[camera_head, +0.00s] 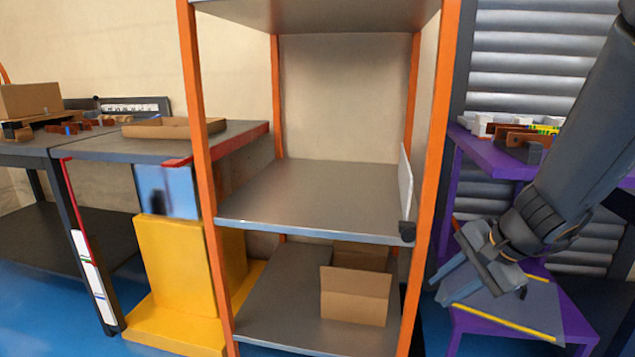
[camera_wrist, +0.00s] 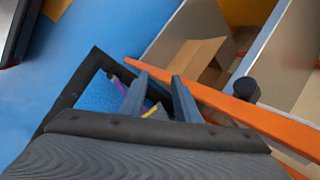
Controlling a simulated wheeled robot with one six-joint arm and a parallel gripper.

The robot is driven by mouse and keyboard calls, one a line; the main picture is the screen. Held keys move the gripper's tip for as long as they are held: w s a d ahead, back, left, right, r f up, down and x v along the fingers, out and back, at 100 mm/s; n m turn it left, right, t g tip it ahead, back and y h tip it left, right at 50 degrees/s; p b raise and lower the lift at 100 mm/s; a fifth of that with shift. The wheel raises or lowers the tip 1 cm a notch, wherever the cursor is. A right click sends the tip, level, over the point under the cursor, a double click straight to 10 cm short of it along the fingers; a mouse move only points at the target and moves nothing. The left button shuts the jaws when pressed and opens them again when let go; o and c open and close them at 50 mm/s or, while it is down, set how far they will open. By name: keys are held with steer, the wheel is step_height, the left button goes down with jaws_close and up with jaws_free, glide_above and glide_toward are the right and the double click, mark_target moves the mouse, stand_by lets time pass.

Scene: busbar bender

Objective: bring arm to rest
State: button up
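My gripper (camera_head: 438,289) hangs at the right in the camera_head view, in front of the purple table and to the right of the orange-posted shelf. My dark arm reaches down to it from the upper right. In the camera_wrist view the two grey fingers (camera_wrist: 157,84) stand apart with a clear gap. Nothing is held between them. Bits of purple and yellow show behind the gap.
The shelf (camera_head: 310,195) has an empty middle board and a cardboard box (camera_head: 355,295) below. The purple table (camera_head: 490,158) carries small parts. Its lower board (camera_head: 500,315) is close behind my gripper. A yellow stand (camera_head: 175,270) and grey workbench (camera_head: 130,147) are left.

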steer(key=s+a+r+n+g, duration=0.1)
steer(key=s+a+n, duration=0.3)
steer(key=a, duration=0.4)
steer(key=s+a+n+g, duration=0.2)
steer(key=s+a+n, duration=0.25)
steer(key=a, duration=0.35)
steer(key=s+a+r+n+g, duration=0.1)
steer(key=s+a+n, duration=0.35)
steer(key=a, duration=0.45)
steer(key=s+a+n+h, duration=0.2)
steer(key=s+a+n, duration=0.2)
steer(key=s+n, duration=0.4)
steer(key=d+r+m+h+p, duration=0.1)
steer(key=d+r+m+p, duration=0.2)
steer(key=d+r+p, duration=0.7)
steer(key=d+r+m+p, duration=0.4)
steer(key=d+r+p, duration=0.6)
steer(key=r+p, duration=0.7)
steer(key=p, duration=0.5)
steer(key=shift+s+d+g+h, duration=0.2)
steer(key=shift+s+g+h, duration=0.1)
steer(key=shift+h, duration=0.1)
